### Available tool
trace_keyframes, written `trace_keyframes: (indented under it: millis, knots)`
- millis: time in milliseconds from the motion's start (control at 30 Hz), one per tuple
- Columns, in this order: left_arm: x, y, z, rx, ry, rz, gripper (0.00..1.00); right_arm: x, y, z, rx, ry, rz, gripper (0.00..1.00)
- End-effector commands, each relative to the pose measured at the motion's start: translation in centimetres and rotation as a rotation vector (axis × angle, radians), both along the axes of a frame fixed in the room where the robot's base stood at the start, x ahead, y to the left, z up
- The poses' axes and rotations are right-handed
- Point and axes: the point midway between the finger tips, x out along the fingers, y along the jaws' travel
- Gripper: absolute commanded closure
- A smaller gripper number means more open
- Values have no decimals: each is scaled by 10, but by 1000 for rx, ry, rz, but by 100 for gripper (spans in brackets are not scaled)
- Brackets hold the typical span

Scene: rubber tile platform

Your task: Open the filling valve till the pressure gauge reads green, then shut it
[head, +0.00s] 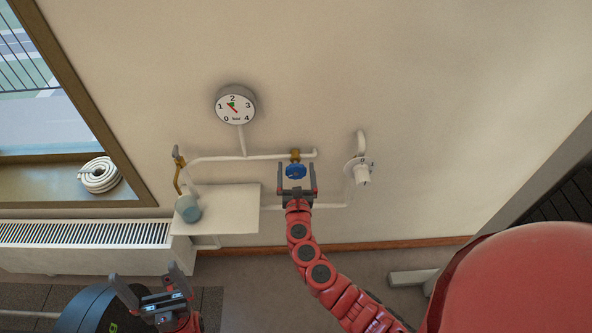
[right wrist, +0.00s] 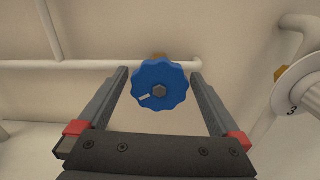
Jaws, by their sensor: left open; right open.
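The blue filling valve handwheel (head: 295,171) sits on the white wall pipe; in the right wrist view the blue wheel (right wrist: 160,84) has a white mark at its lower left. My right gripper (head: 298,182) is open, with one finger on each side of the wheel; a gap shows on both sides. The round pressure gauge (head: 235,105) hangs above on the wall, marked 0 to 4 bar. Its red needle lies toward the upper left, between 1 and 2, close to a small green mark; the exact reading is too small to tell. My left gripper (head: 146,282) is open and empty, low at the left.
A white thermostat-like dial (head: 361,173) is on the pipe right of the valve. A white shelf (head: 232,208) with a blue-grey cup (head: 188,208) is to the left. A radiator (head: 85,234), a coiled white hose (head: 99,175) and a dark round object (head: 88,312) lie further left.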

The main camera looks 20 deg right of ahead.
Motion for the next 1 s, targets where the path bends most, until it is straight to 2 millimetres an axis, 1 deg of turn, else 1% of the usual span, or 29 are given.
trace_keyframes:
  millis: [33,67,200,467,500,767,1000]
  knots:
    - [0,0,0,0,0,0,0,0,0,0,0,0,0,0]
    - [0,0,0,0,0,0,0,0,0,0,0,0,0,5]
    - [0,0,0,0,0,0,0,0,0,0,0,0,1,31]
    - [0,0,0,0,0,0,0,0,0,0,0,0,1,77]
    - [0,0,0,0,0,0,0,0,0,0,0,0,1,80]
    - [0,0,-4,0,0,0,0,0,1,0,29,-11,2,80]
    - [0,0,-15,0,0,0,0,0,1,-2,153,-46,3,80]
